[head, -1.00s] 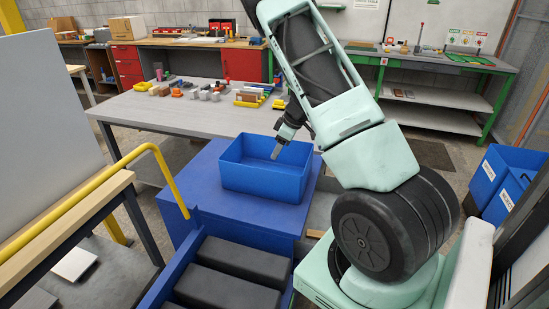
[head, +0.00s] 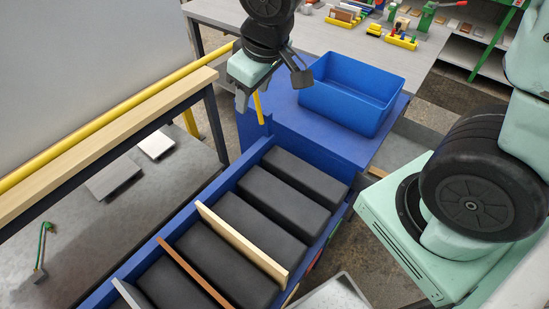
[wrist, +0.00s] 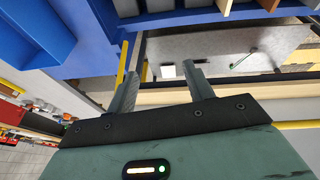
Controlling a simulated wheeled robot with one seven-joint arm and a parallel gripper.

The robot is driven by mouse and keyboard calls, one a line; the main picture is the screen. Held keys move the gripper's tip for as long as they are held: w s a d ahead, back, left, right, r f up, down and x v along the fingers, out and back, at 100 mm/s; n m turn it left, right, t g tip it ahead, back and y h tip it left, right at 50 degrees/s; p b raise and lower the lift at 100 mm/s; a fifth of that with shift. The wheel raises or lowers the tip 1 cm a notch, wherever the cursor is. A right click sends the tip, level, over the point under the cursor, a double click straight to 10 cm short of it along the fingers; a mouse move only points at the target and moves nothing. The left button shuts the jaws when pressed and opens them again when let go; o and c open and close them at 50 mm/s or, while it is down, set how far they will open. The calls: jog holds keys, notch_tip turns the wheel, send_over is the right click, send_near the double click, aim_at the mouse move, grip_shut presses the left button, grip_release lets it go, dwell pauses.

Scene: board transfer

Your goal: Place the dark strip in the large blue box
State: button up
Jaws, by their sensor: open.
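Three thin strips stand on edge between black padded blocks in a long blue rack (head: 253,151). The darkest is a brown strip (head: 196,273), between a pale wood strip (head: 242,246) and a grey strip (head: 128,294). My gripper (head: 255,102) is open and empty, above and beyond the rack's far end, left of the blue box. The wrist view shows its two fingers (wrist: 161,82) apart with nothing between them. The large open blue box (head: 342,104) stands on a blue base and looks empty inside where visible.
A wooden-edged bench (head: 100,135) with a yellow rail runs along the left of the rack. A grey worktable (head: 345,40) with small coloured parts stands behind the box. The space above the rack is clear.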

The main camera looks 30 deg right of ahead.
jog(key=s+a+n+g, duration=0.1)
jog(key=s+a+g, duration=0.1)
jog(key=s, duration=0.6)
jog(key=s+a+n+g, duration=0.1)
jog(key=s+a, duration=0.2)
jog(key=s, duration=0.6)
jog(key=shift+s+a+r+g, duration=0.2)
jog(key=shift+a+r+g, duration=0.05)
jog(key=shift+r+g, duration=0.2)
